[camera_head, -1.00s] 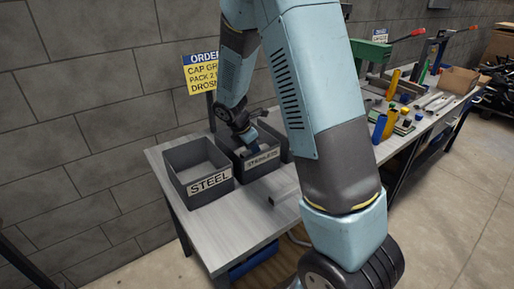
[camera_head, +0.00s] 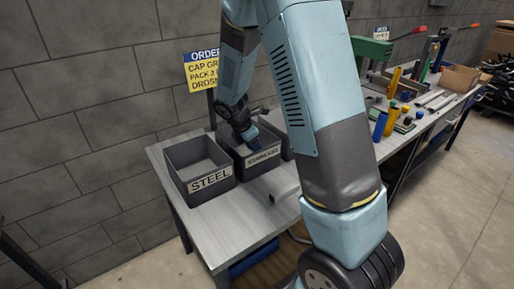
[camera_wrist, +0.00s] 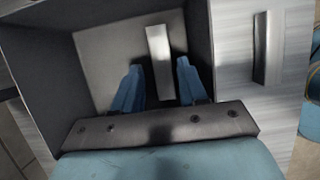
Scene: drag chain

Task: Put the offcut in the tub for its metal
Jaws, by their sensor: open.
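My gripper (camera_wrist: 158,86) is open, with its two blue fingers apart, inside the tub labelled STAINLESS (camera_head: 264,158). In the wrist view a plain silver bar, an offcut (camera_wrist: 159,58), lies in this tub (camera_wrist: 88,58) between and beyond the fingertips, with a gap on each side. Whether it rests flat on the floor I cannot tell. In the head view my gripper (camera_head: 250,139) is low at the tub's mouth and hides much of the inside. The tub labelled STEEL (camera_head: 209,182) stands to its left and looks empty.
Another metal bar (camera_wrist: 261,48) lies on the bench right of the tub. An order sign (camera_head: 203,72) stands behind the tubs. Coloured parts (camera_head: 385,122) crowd the bench farther right.

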